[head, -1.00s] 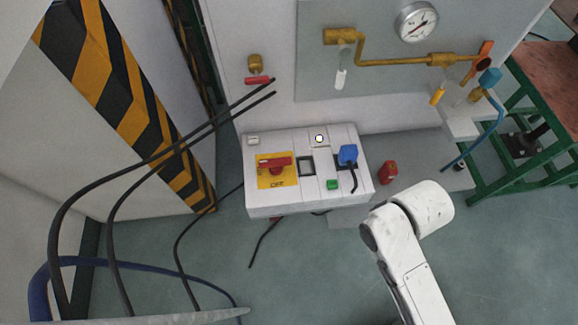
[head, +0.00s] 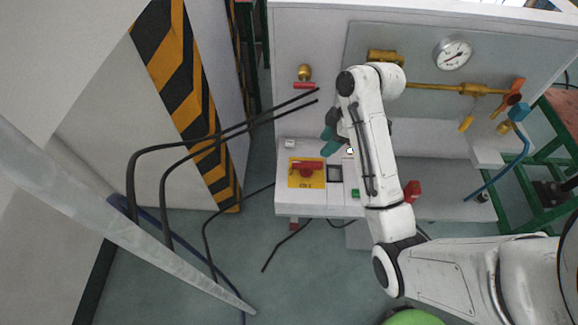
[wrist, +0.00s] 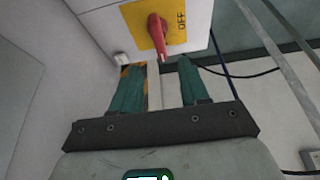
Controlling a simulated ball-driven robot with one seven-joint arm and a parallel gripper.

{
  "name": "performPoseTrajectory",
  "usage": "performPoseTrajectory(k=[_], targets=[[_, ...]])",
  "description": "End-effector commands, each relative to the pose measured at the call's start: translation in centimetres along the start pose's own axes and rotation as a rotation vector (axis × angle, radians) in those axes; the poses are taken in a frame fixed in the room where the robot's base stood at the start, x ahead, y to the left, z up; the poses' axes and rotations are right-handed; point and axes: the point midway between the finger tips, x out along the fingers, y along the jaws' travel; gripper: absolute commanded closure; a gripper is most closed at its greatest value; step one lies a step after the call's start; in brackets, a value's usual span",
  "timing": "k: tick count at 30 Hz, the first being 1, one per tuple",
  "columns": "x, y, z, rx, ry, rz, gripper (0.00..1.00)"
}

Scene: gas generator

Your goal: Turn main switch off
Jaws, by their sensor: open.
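The main switch is a red handle (head: 308,167) on a yellow plate (head: 306,182) on the white control box. The handle lies roughly level across the plate in the head view, with lettering below it. In the wrist view the red handle (wrist: 158,34) shows above the fingers, beside the word OFF on the yellow plate (wrist: 136,14). My gripper (head: 328,141) is up and to the right of the switch in the head view. Its teal fingers (wrist: 161,64) are apart and empty. The handle's lower end appears between the tips, apparently beyond them. Whether they touch is unclear.
The white control box (head: 287,208) carries a green button (head: 355,193), partly beside my arm. Black cables (head: 163,190) hang at left near a striped pillar (head: 185,90). Brass piping (head: 430,88) and a gauge (head: 453,53) are on the panel behind.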

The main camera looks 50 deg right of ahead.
Motion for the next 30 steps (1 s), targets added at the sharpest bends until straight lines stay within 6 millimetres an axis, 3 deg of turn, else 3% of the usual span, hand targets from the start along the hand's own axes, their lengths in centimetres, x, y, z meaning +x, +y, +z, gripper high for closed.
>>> performPoseTrajectory(k=[5,21,30], targets=[[0.6,0.5,0.3,-0.018,0.003,0.0,0.55],[9.1,0.4,0.2,-0.014,0.001,-0.001,0.55],[10.5,0.4,0.2,-0.015,0.001,0.001,0.55]])
